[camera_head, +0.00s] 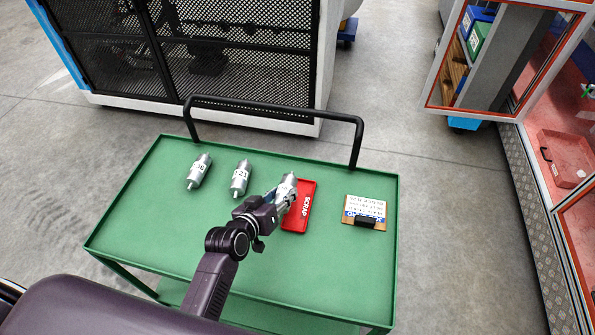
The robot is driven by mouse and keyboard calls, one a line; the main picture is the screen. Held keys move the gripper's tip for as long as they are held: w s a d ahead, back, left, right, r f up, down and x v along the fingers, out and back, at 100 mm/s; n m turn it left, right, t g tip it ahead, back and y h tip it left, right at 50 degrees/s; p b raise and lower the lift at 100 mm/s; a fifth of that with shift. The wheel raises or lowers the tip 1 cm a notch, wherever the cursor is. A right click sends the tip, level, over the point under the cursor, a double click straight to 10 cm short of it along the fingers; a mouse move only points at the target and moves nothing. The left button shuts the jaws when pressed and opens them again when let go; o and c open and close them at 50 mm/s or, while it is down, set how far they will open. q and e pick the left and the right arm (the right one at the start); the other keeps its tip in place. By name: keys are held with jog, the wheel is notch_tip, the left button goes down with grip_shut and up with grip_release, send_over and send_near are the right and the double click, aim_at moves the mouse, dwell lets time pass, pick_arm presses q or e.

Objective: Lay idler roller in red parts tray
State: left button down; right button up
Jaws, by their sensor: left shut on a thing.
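My left gripper (279,202) is shut on a silver idler roller (287,182), which it holds at the left edge of the red parts tray. The gripper and roller cover part of the tray's left side. I cannot tell whether the roller touches the tray. Two more silver rollers with number labels, one (199,170) and another (240,177), lie on the cart to the left. My right gripper is not in view.
The green cart (170,240) has a black handle (275,107) along its far side. A card on a wooden board (365,212) lies at the right of the cart. A mesh-fronted machine (230,60) stands behind. An orange-framed cabinet door (430,98) stands open at the right.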

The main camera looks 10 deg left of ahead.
aim_at(296, 209)
pick_arm(q)
jog(key=d, duration=0.1)
jog(key=w+d+b, duration=0.1)
jog(key=d, duration=0.2)
jog(key=shift+w+f, duration=0.35)
jog(key=shift+w, duration=0.05)
jog(key=shift+a+f+b, duration=0.1)
jog(key=shift+f+b, duration=0.6)
jog(key=shift+b, duration=0.25)
jog(key=shift+f+b, duration=0.35)
jog(key=shift+b, duration=0.05)
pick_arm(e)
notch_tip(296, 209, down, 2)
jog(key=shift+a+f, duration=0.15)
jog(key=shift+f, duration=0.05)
pick_arm(q)
jog(key=shift+p, duration=0.35)
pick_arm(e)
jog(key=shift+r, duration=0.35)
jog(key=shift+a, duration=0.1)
